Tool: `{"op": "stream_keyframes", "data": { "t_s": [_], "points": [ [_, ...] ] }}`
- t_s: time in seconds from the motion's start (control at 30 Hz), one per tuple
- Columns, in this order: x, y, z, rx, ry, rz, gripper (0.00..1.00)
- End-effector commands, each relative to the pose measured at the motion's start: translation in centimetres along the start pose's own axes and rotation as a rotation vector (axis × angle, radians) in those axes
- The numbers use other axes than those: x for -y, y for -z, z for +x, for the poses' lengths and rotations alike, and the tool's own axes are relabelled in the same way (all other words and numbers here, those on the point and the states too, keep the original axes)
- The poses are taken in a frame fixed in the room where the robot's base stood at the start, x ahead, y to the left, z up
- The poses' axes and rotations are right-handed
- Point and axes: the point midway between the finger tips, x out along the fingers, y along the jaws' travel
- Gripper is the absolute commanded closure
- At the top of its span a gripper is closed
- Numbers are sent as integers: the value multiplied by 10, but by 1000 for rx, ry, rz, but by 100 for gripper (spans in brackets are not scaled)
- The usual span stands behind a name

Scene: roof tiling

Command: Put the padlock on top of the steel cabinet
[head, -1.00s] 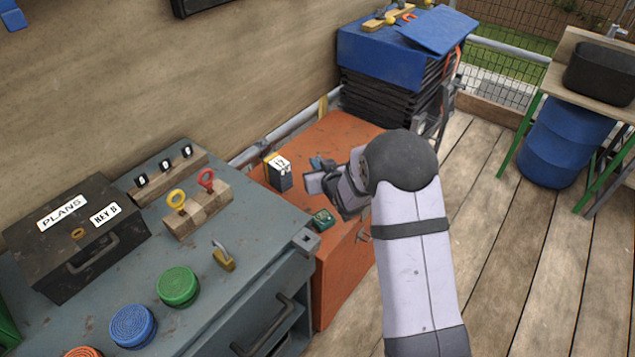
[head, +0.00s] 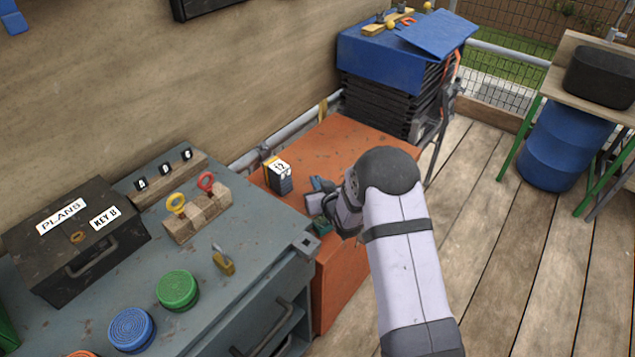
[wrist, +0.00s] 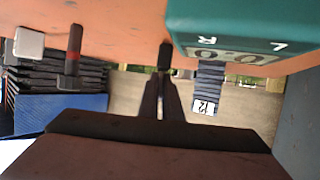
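The brass padlock (head: 224,262), with its grey shackle up, stands on the worn grey drawer unit (head: 268,262). It is apart from my gripper and does not show in the wrist view. An orange cabinet (head: 345,262) stands beside the grey unit; I cannot tell which of the two is the steel cabinet. My gripper (head: 316,193) is low over the orange top, right of the padlock. In the wrist view its dark fingers (wrist: 164,65) look together with nothing between them. My arm hides part of the orange top.
A green box (head: 322,227), large in the wrist view (wrist: 245,30), lies close to my gripper. A dark block labelled 12 (head: 279,178) stands behind.

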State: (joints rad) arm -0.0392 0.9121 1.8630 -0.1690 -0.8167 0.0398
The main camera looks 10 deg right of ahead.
Motion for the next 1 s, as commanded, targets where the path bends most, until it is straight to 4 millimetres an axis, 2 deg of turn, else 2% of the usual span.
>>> {"op": "stream_keyframes", "data": {
  "t_s": [0.17,0.27,0.3,0.67,0.87,1.0],
  "points": [
    [0,-3,2,-1,0,0,100],
    [0,-3,1,1,0,0,78],
    [0,-3,1,1,0,0,76],
    [0,-3,1,1,0,0,76],
    [0,-3,-14,1,0,0,76],
    [-1,-4,-31,1,-1,0,76]
  ]
}}
